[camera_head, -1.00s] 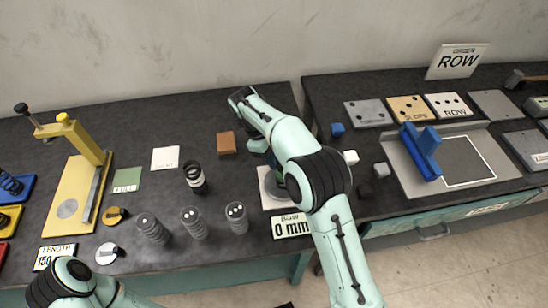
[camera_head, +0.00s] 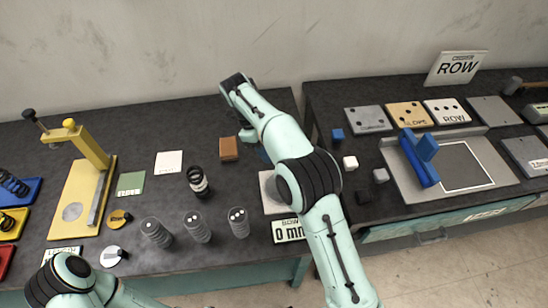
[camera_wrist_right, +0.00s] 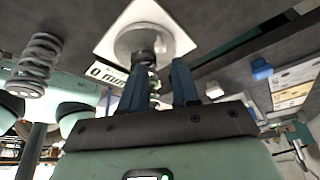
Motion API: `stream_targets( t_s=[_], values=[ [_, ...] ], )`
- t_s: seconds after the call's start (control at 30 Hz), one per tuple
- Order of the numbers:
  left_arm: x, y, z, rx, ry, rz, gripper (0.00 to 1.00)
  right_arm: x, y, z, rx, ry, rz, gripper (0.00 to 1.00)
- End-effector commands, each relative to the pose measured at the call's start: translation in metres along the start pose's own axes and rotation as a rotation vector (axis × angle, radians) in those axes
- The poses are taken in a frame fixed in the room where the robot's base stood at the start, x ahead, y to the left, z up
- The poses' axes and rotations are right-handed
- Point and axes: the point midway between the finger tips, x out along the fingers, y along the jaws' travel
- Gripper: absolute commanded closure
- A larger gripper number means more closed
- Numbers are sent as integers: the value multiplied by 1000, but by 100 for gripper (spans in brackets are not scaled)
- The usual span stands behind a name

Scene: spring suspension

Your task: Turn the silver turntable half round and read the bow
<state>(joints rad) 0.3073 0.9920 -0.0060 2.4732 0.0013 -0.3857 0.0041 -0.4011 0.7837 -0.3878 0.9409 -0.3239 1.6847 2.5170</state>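The silver turntable (camera_wrist_right: 143,40) is a round disc on a white square plate (camera_wrist_right: 110,42) in the right wrist view. A dark coiled piece (camera_wrist_right: 147,57) stands at its middle. In the head view my right arm covers most of the turntable, and part of its white plate (camera_head: 268,203) shows. The bow sign (camera_head: 289,231) stands in front of it; it reads "0 mm" in the wrist view (camera_wrist_right: 105,73). My right gripper (camera_wrist_right: 160,67) has its two blue fingers apart, with nothing between them, near the turntable. My left gripper is out of the picture.
A brown block (camera_head: 228,148) lies at the back. A yellow press (camera_head: 84,180) stands further left. The right table holds a blue-topped fixture (camera_head: 420,157) and small cubes.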

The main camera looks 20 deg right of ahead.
Motion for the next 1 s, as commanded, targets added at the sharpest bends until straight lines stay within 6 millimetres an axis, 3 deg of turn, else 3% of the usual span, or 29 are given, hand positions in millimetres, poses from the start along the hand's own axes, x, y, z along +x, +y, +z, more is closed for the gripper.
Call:
stream_targets(
  t_s=[0.03, 0.1, 0.33, 1.0],
  values=[
    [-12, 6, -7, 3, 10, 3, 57, -20, -2, 0, 1, -4, -6, 70],
    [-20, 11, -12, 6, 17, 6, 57, -35, -2, 0, 1, -4, -6, 70],
    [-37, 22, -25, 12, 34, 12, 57, -68, -2, 0, 0, -4, -4, 70],
    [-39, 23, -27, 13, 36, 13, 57, -73, 0, 0, 0, 0, -1, 70]
  ],
)
